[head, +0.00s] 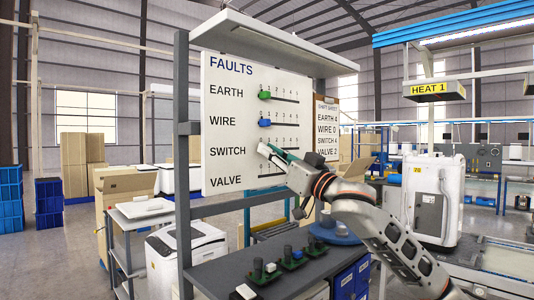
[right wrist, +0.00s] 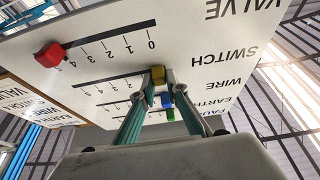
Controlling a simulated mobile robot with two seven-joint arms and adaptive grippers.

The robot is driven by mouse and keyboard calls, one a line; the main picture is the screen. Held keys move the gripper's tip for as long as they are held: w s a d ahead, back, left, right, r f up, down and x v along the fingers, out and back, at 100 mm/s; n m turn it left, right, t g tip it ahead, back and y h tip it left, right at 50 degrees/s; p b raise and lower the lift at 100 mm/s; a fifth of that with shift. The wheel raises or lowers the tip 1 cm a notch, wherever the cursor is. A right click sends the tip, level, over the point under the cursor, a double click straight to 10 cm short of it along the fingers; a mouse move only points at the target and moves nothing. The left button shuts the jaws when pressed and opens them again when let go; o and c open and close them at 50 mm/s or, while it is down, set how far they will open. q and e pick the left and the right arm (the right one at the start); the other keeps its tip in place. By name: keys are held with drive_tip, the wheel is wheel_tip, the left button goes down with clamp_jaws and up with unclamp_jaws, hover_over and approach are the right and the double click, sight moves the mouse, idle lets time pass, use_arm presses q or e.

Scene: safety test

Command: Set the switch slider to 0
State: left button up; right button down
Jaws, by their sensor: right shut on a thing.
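The white FAULTS board (head: 225,75) has slider rows EARTH, WIRE, SWITCH and VALVE. My left gripper is not in view.
The green earth slider (head: 264,95) and blue wire slider (head: 265,123) stand at their rows' left ends. A grey bench (head: 225,273) with small circuit parts lies below the board.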

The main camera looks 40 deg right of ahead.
drive_tip(key=shift+a+f, duration=0.2)
drive_tip(key=shift+a, duration=0.05)
drive_tip(key=c, duration=2)
unclamp_jaws()
drive_tip(key=shift+c, duration=0.2)
drive_tip(key=shift+o, duration=0.3)
drive_tip(key=shift+w+a+r, duration=0.1)
drive_tip(key=shift+a, duration=0.05)
drive_tip(key=shift+d, duration=0.2)
drive_tip(key=v, duration=1.2)
